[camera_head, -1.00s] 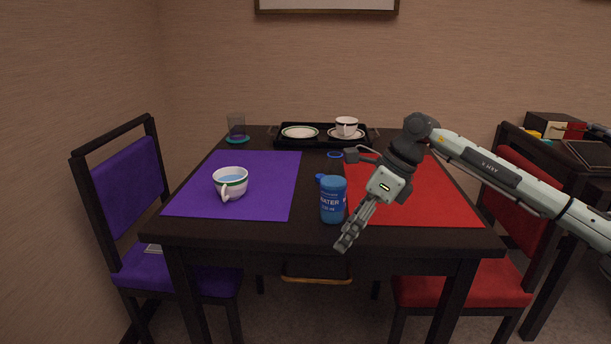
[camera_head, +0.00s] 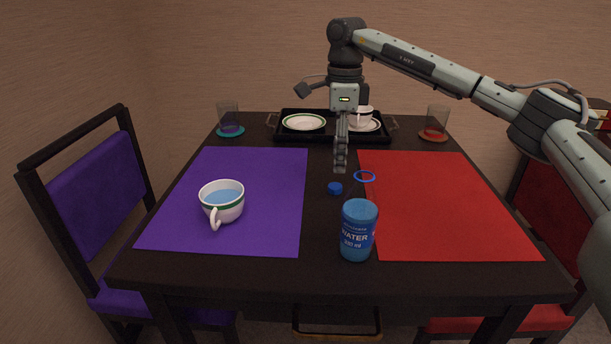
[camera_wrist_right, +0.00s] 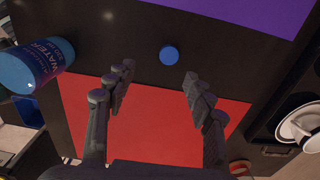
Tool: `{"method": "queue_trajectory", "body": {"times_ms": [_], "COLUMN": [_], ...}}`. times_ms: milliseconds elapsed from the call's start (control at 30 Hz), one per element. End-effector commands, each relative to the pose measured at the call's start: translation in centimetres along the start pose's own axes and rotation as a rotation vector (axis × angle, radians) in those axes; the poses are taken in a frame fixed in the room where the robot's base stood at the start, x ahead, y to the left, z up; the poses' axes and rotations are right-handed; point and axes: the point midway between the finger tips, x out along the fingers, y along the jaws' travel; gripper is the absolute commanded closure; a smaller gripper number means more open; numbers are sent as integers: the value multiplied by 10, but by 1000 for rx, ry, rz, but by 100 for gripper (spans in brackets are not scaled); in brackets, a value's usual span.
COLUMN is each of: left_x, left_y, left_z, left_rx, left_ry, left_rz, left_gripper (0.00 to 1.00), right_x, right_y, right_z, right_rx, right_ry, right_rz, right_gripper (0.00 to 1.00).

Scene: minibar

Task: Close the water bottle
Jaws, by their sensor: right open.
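The blue water bottle (camera_head: 358,235) stands upright on the dark table between the two mats, with no cap on its top. It also shows at the left of the wrist view (camera_wrist_right: 38,62). A small blue cap (camera_head: 335,188) lies on the bare table behind the bottle, a little to its left; the wrist view shows it as a round disc (camera_wrist_right: 169,56). My right gripper (camera_head: 340,168) points down above the table, near the cap. In the wrist view its two fingers (camera_wrist_right: 159,82) are spread and empty, with the cap showing beyond and between them. My left gripper is not in view.
A blue ring (camera_head: 365,176) is behind the bottle. A cup of blue liquid (camera_head: 222,203) stands on the purple mat (camera_head: 265,180). The red mat (camera_head: 440,205) is clear. A black tray (camera_head: 290,136) with crockery and two glasses stand at the back.

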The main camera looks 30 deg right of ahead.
Motion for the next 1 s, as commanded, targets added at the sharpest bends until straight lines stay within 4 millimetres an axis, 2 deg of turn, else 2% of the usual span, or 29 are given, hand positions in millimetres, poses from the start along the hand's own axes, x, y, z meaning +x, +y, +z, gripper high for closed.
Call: {"method": "queue_trajectory", "body": {"times_ms": [500, 800, 1000], "left_x": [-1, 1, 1], "left_y": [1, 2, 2], "left_z": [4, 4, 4], "left_rx": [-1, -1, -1], "left_ry": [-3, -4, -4], "left_rz": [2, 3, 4], "left_gripper": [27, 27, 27], "right_x": [0, 25, 25], "right_y": [-1, -1, -1], "right_z": [-3, -4, -3], "right_rx": [4, 3, 3], "right_ry": [5, 5, 4], "right_rz": [-3, -2, -3], "right_gripper": [46, 46, 46]}}
